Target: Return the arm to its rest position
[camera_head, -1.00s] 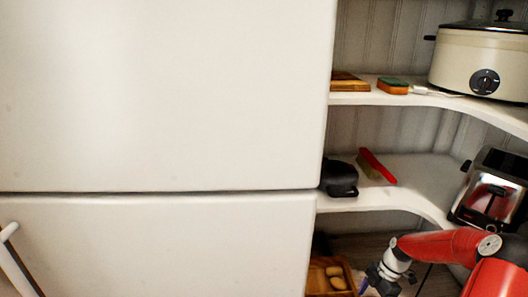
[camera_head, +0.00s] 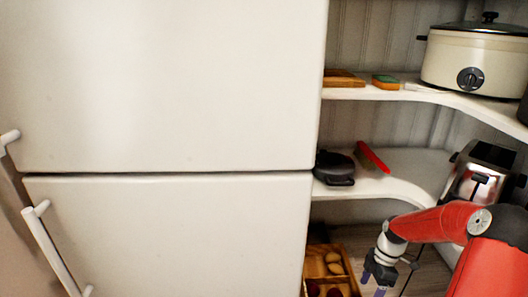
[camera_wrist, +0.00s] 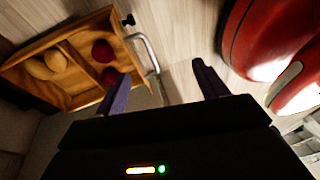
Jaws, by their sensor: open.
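My gripper (camera_head: 374,285) hangs at the lower right of the head view, pointing down, at the end of my red arm. In the wrist view my gripper (camera_wrist: 160,90) shows two purple fingers spread wide apart with nothing between them. Wood-look floor shows beyond the fingers. My arm is bent at the elbow in front of the corner shelving.
A wooden divided box (camera_head: 348,264) with potatoes and red round items sits low beside my gripper. A white fridge (camera_head: 165,90) fills the left. Shelves at right hold a black pan (camera_head: 334,168), a red-handled brush (camera_head: 372,157), a toaster (camera_head: 483,172) and a slow cooker (camera_head: 475,62).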

